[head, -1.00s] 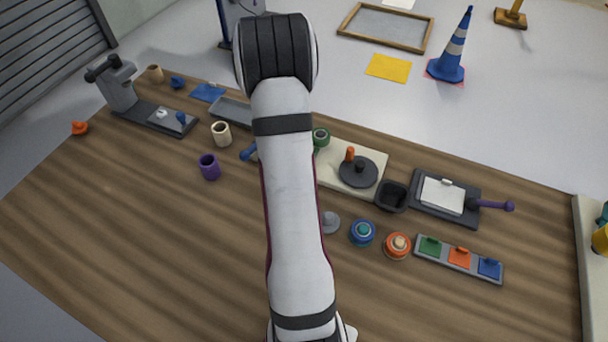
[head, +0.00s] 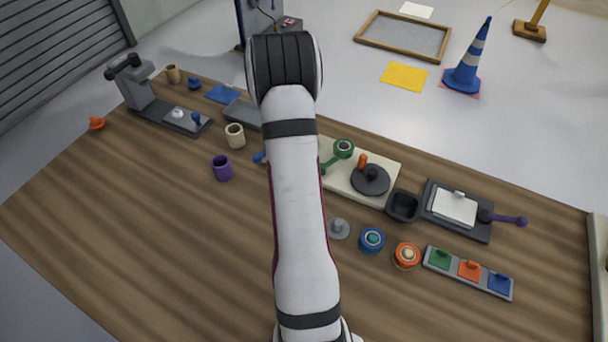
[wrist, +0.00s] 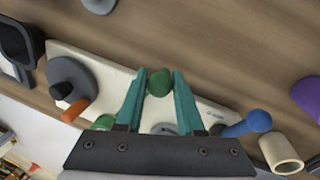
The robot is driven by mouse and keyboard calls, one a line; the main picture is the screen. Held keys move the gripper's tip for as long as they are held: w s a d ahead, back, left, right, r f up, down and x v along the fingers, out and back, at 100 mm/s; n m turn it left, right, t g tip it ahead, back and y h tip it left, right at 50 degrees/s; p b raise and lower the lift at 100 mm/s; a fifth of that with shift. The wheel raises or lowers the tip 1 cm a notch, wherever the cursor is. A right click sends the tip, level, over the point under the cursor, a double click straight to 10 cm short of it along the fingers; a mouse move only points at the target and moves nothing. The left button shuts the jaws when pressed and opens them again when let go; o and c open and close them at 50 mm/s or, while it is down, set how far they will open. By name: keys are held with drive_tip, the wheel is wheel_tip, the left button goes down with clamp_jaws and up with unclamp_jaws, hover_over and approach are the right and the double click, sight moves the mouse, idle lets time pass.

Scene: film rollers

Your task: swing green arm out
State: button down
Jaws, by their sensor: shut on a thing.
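The pale board (head: 333,178) lies on the wooden bench, partly behind my arm in the head view. The green arm (head: 331,162) lies over its far side, with a green round end (head: 344,148). In the wrist view a green knob (wrist: 159,82) sits between the teal fingertips of my gripper (wrist: 158,84), which is shut on it. A green piece (wrist: 104,122) shows left of the fingers, partly hidden by the gripper body. A dark disc (head: 371,179) with an orange peg (head: 362,161) is on the board. My arm hides my gripper in the head view.
A black square cup (head: 403,206) stands right of the board. A blue-ended part (wrist: 248,123) is right of my gripper in the wrist view, close to a cream cup (wrist: 281,152). A purple cup (head: 222,168) stands to the left. The left front bench is clear.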

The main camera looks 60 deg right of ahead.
drive_tip(key=shift+w+d+m, duration=0.15)
drive_tip(key=shift+w+m, duration=0.1)
drive_tip(key=shift+m, duration=0.15)
idle(0.3)
drive_tip(key=c, duration=0.5)
unclamp_jaws()
drive_tip(key=shift+c, duration=0.2)
wheel_tip(320, 180, up, 16)
drive_tip(key=w, duration=0.3)
drive_tip(key=shift+a+f, duration=0.2)
drive_tip(key=shift+a, duration=0.1)
